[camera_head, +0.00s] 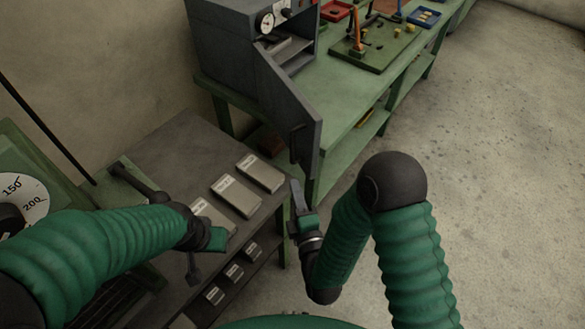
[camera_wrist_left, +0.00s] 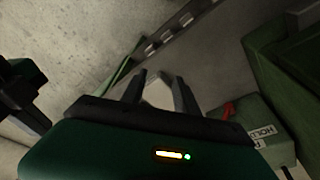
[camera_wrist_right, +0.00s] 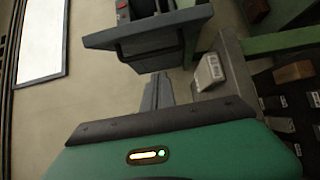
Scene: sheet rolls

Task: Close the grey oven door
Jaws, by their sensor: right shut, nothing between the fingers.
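The grey oven (camera_head: 232,40) stands on the green bench at the back, with a dial on its front. Its grey door (camera_head: 285,98) is swung wide open towards me, with a dark handle (camera_head: 297,145) near its free edge. The open door also shows in the right wrist view (camera_wrist_right: 150,25). My right gripper (camera_head: 296,184) is shut and empty, just below and in front of the door's free end, seemingly apart from it. Its closed fingers (camera_wrist_right: 157,84) point towards the oven. My left gripper (camera_wrist_left: 160,82) is open and empty, away from the oven; its fingers are unclear in the head view.
A dark table (camera_head: 185,150) with several labelled blocks (camera_head: 236,195) stands left of my right gripper. A green board (camera_head: 375,50) with tools lies on the bench right of the oven. A dial scale (camera_head: 20,195) is at the left. The floor at right is clear.

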